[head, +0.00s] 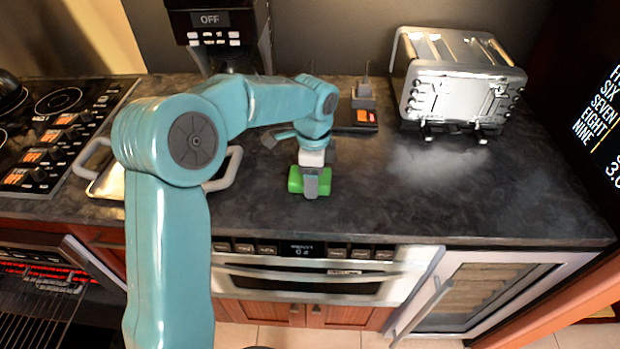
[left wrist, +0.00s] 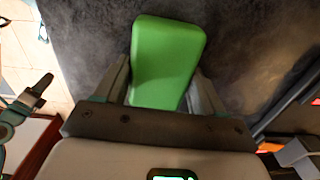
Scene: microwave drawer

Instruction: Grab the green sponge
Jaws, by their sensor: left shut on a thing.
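The green sponge (head: 295,180) is on or just above the dark countertop, near its front edge, in the head view. My left gripper (head: 311,186) comes down over it from above and is shut on it. In the left wrist view the sponge (left wrist: 167,62) sits between the two fingers of my left gripper (left wrist: 160,90), one finger along each long side. Whether the sponge touches the counter cannot be told. My right gripper is in neither view.
A silver toaster (head: 460,85) stands at the back right of the counter (head: 520,200). A coffee machine (head: 215,25) and a small dark device (head: 363,100) are at the back. A tray with handles (head: 100,185) is partly behind my arm. A stove (head: 60,120) is at left, a microwave drawer (head: 310,275) below.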

